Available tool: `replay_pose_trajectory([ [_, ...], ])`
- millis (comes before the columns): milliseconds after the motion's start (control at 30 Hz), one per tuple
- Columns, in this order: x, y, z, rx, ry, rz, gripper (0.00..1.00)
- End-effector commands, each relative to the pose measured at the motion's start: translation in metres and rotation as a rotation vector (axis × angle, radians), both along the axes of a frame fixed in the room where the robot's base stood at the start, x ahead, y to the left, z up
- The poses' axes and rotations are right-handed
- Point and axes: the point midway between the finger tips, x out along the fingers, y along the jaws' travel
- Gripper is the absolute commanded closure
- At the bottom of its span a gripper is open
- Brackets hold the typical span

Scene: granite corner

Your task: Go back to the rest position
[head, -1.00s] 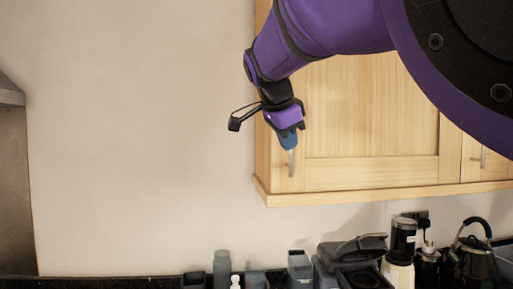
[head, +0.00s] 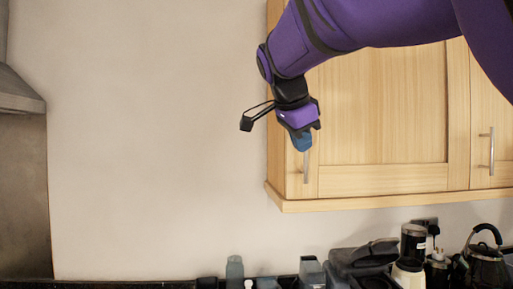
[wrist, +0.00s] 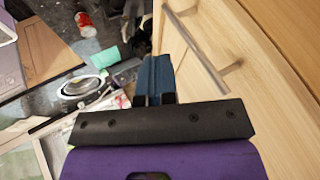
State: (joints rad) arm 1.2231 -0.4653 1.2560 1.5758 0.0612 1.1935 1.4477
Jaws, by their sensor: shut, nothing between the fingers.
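My gripper (head: 302,143) is in the upper middle of the head view, at the end of my purple arm, with its blue fingers pointing down. It is in front of the wooden wall cabinet (head: 380,120), near its left door handle (head: 306,165). In the wrist view my gripper (wrist: 155,72) shows its blue fingers together and empty. The cabinet handle (wrist: 195,45) is to the right of the fingers there.
A dark worktop runs along the bottom of the head view with a grey bottle (head: 235,268), a black machine (head: 362,262), a white-and-black grinder (head: 411,250) and a kettle (head: 484,262). A metal hood (head: 20,95) is at the left. Bare wall lies between hood and cabinet.

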Motion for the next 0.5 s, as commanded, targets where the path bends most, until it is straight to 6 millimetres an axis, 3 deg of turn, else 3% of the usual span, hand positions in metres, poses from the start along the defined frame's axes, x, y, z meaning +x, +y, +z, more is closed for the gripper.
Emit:
replay_pose_trajectory([
  [300, -0.024, 0.023, 0.045, 0.002, 0.002, -0.002, 1.0],
  [500, -0.033, 0.033, 0.061, 0.001, 0.004, -0.002, 1.0],
])
